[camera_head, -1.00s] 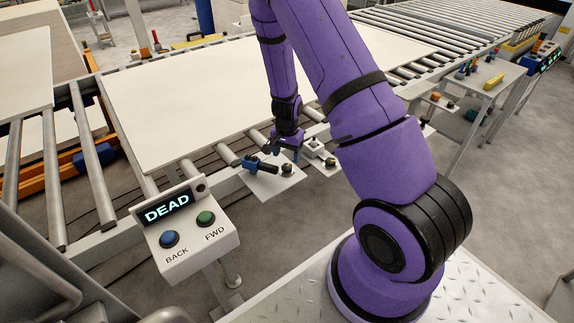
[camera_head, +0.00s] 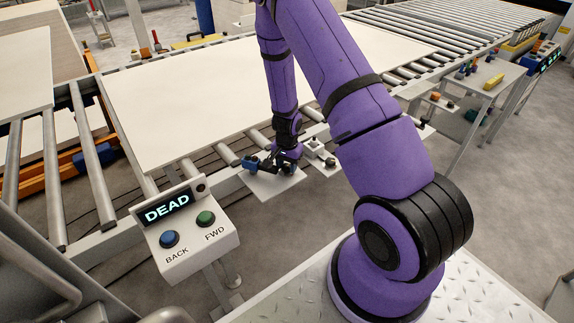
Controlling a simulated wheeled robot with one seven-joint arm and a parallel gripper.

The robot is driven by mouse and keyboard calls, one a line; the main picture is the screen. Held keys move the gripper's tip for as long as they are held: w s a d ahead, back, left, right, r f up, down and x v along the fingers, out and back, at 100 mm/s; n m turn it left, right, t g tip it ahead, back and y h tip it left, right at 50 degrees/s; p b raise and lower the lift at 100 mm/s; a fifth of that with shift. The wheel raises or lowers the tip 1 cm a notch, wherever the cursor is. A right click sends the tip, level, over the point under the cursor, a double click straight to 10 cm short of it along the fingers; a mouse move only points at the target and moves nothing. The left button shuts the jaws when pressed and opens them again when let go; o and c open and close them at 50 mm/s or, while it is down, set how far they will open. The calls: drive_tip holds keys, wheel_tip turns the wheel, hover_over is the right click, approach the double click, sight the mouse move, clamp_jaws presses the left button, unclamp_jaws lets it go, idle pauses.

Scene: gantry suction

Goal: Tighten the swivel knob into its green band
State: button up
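My gripper (camera_head: 283,166) is small and dark in the head view, low over a white bracket plate (camera_head: 272,186) at the conveyor's near edge. A black handle with a blue end (camera_head: 250,163) lies on this plate, left of my gripper. The small dark knob on the plate's right side is now hidden by my gripper; I cannot tell whether the fingers touch it. A second white bracket with a small dark knob (camera_head: 330,162) sits just to the right. Which knob is the swivel knob is unclear, and no green band can be made out. The finger opening is too small to read.
A large pale board (camera_head: 200,105) lies on the roller conveyor behind the brackets. A control box (camera_head: 185,235) reading "DEAD", with BACK and FWD buttons, stands at front left. A side table (camera_head: 480,78) with small coloured items stands at right.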

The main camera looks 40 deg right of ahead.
sight(287, 166)
drive_tip(key=shift+m, duration=3)
drive_tip(key=o, duration=0.9)
wheel_tip(287, 166, up, 11)
drive_tip(key=shift+f, duration=0.1)
